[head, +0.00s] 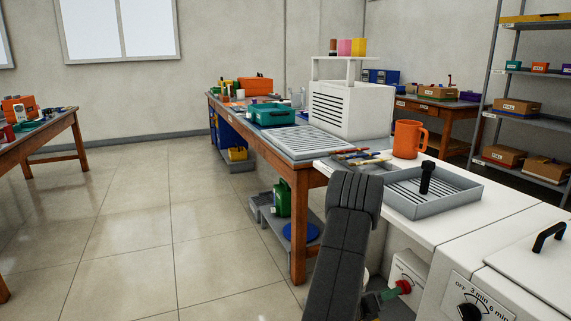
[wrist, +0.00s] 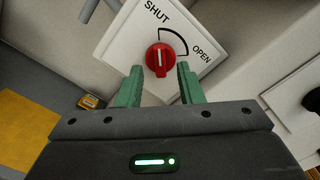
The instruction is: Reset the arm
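My gripper (wrist: 160,82) is open, with its two green fingers apart and nothing held between them. In the wrist view a red knob (wrist: 166,62) on a white plate (wrist: 118,48) marked SHUT and OPEN lies just beyond the fingertips. The knob's white mark points up in the picture, toward the SHUT end of the arc. Whether a finger touches the knob I cannot tell. In the head view my dark arm (head: 345,250) reaches down in front of the white bench, and the red knob (head: 404,287) shows at its lower right.
A grey slatted tray (head: 465,202) with a black upright part (head: 427,177) and an orange mug (head: 408,139) stand on the white bench above the knob. A timer dial (head: 470,311) is at the lower right. The tiled floor (head: 150,230) at left is open.

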